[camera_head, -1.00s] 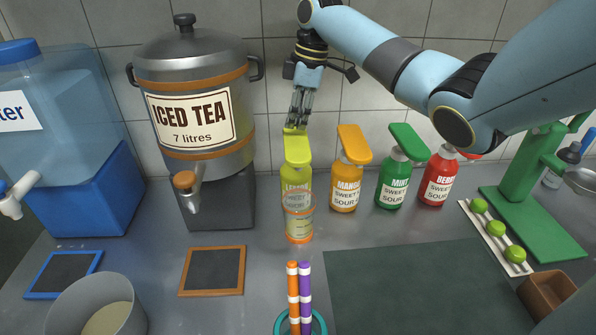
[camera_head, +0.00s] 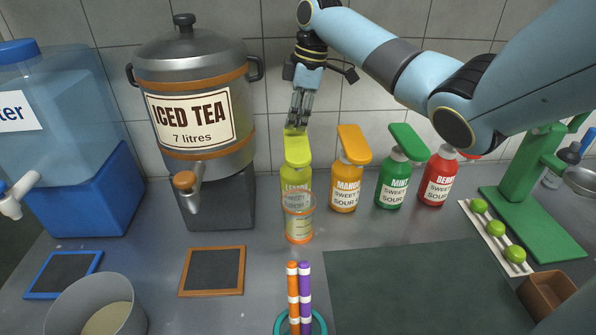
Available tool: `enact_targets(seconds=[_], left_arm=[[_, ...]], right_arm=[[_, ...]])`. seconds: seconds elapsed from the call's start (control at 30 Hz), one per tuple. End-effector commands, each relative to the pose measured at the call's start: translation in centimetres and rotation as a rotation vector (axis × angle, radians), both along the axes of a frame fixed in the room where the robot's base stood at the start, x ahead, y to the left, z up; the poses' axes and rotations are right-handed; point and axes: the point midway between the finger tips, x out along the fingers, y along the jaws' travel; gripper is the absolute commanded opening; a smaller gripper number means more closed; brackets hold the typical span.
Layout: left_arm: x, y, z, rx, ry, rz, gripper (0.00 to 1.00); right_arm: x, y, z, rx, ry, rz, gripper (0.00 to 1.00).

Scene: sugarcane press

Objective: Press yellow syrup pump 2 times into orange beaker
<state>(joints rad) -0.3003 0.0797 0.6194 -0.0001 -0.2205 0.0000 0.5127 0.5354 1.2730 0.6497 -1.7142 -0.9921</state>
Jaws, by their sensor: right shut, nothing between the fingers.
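The yellow syrup pump (camera_head: 297,150) is a yellow-green head on the lemon bottle (camera_head: 296,180), standing upright at the back. A clear beaker with an orange rim (camera_head: 299,218) stands upright in front of that bottle, under the pump's front end, and hides the bottle's lower part. Some pale content seems to show low in the beaker. My right gripper (camera_head: 298,122) points down at the rear of the yellow pump head, shut and empty. Its fingertips are at the head's top; I cannot tell if they touch it. My left gripper is not in view.
Mango (camera_head: 347,185), mint (camera_head: 393,185) and red berry (camera_head: 437,180) bottles stand to the right. An iced tea urn (camera_head: 195,100) stands to the left. An orange and a purple striped stick (camera_head: 305,290) stand in front. A dark mat (camera_head: 420,290) lies clear at the front right.

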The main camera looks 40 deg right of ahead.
Motion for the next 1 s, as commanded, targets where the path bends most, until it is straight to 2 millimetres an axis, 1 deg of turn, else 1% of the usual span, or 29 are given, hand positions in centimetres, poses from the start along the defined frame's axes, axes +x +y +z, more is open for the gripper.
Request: enact_targets(seconds=[0.43, 1.0], left_arm=[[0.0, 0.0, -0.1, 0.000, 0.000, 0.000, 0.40], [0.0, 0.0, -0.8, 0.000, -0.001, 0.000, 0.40]], right_arm=[[0.0, 0.0, -0.2, 0.000, 0.000, 0.000, 0.00], [0.0, 0.0, -2.1, 0.000, 0.000, 0.000, 0.00]])
